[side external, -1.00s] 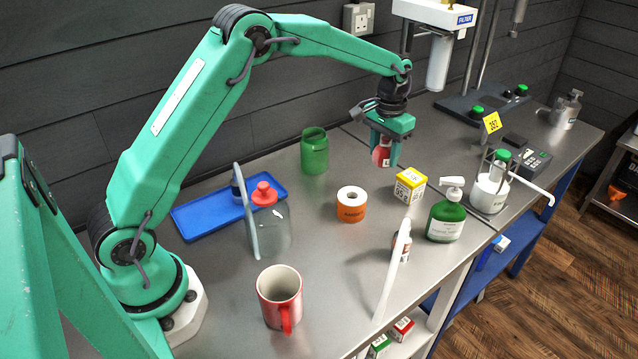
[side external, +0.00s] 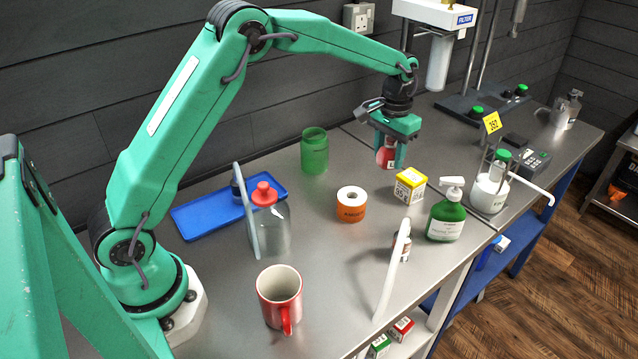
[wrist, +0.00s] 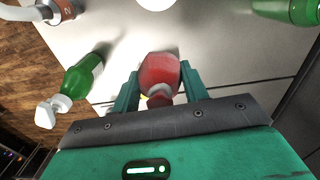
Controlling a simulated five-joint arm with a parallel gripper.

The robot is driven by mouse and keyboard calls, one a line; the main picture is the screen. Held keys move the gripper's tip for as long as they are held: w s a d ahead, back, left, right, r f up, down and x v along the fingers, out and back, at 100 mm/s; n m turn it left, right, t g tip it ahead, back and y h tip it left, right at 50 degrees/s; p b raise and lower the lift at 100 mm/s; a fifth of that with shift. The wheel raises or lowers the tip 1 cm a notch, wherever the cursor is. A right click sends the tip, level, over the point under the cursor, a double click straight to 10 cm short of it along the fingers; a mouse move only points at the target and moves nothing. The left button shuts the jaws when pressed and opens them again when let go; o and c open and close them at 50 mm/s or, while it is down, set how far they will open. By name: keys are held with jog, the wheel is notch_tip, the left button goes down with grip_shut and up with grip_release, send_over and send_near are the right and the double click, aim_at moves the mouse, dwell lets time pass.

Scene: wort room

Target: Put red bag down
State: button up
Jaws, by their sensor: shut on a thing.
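The red bag (side external: 386,157) is a small red thing with a pale label, held between the fingers of my gripper (side external: 390,150) in the side external view. In the wrist view the red bag (wrist: 160,75) sits between the two green fingers of my gripper (wrist: 160,88), which are shut on it. Its lower end shows a pale band. My gripper points down over the steel bench (side external: 335,255), right of the green jar. I cannot tell whether the bag touches the bench.
A green pump bottle (side external: 446,215) is farther right. The green jar (side external: 314,151) stands left. A clear red-capped bottle (side external: 270,222), blue tray (side external: 205,214) and red mug (side external: 280,297) are nearer.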

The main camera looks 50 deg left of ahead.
jog(key=s+d+r, duration=0.2)
jog(key=s+d, duration=1.3)
jog(key=d, duration=0.1)
jog(key=s+d+f, duration=0.1)
jog(key=s+d, duration=0.1)
jog(key=s, duration=0.7)
jog(key=s+d+f, duration=0.1)
jog(key=s+d, duration=0.2)
jog(key=s, duration=0.7)
send_over(350, 289)
jog(key=shift+m, duration=0.3)
notch_tip(350, 289, down, 7)
jog(key=shift+r, duration=0.1)
jog(key=shift+f, duration=2)
jog(key=shift+f, duration=0.15)
